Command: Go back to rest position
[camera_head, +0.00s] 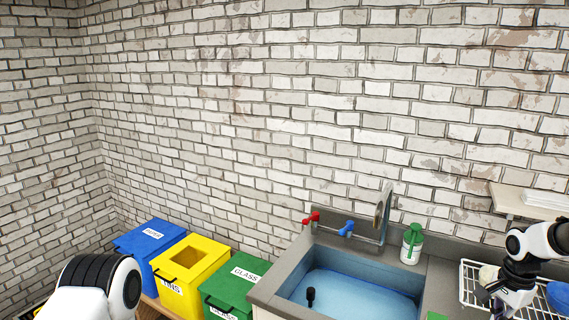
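My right arm comes in from the right edge, and my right gripper (498,298) hangs low over the white wire dish rack. It is small and partly mixed with the rack and its contents, so I cannot tell whether it is open or holds anything. My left arm shows only as a white and black link at the bottom left. My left gripper is outside the picture.
A sink (348,285) with red and blue taps is at the bottom centre. A green-and-white bottle (412,243) stands beside it. Blue (150,238), yellow (190,262) and green (236,282) bins stand left. The rack (469,284) and a wall shelf (515,204) are right.

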